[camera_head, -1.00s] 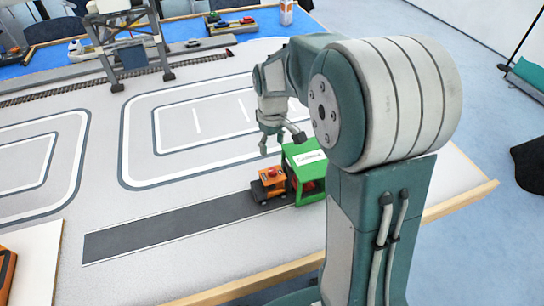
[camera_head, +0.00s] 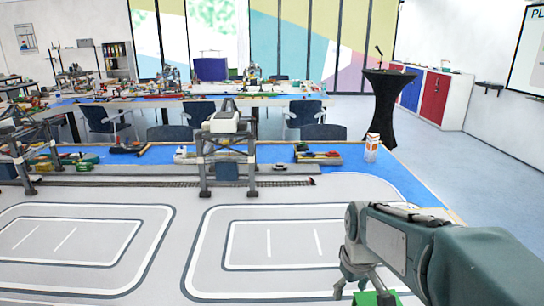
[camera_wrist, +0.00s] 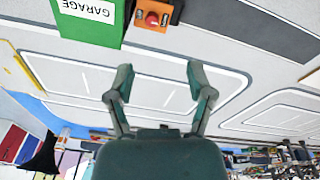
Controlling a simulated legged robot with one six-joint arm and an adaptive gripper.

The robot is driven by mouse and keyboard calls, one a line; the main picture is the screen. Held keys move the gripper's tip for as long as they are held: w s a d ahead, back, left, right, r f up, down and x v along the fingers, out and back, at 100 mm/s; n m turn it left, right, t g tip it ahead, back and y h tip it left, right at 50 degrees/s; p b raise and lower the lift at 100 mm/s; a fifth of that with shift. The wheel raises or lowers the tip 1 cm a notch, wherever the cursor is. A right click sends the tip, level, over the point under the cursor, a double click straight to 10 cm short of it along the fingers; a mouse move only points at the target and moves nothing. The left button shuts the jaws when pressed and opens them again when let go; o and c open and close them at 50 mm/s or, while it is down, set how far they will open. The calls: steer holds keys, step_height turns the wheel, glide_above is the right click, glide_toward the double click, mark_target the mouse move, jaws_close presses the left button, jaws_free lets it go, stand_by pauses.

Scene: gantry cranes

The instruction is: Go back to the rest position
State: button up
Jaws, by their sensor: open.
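My gripper (camera_head: 362,280) is low at the right in the head view, with its fingers pointing down. In the wrist view my gripper (camera_wrist: 158,84) is open, with nothing between its two fingers. A green box with a white GARAGE label (camera_wrist: 88,22) shows at the top of the wrist view, upside down. Only a green piece of the garage (camera_head: 374,298) shows at the bottom of the head view, just under the gripper.
A gantry crane model (camera_head: 225,150) stands on the table beyond the painted road loops (camera_head: 285,240). A small carton (camera_head: 371,148) stands on the blue mat (camera_head: 395,180). A black high table (camera_head: 382,110) is behind.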

steer(key=s+a+r+m+t, duration=0.1)
steer(key=s+r+m+t, duration=0.1)
steer(key=s, duration=0.6)
steer(key=s+a+r+m+t, duration=0.1)
steer(key=s+r+t, duration=0.1)
steer(key=s, duration=0.6)
steer(key=shift+s+r+m, duration=0.15)
steer(key=shift+r+m, duration=0.25)
steer(key=shift+r, duration=0.3)
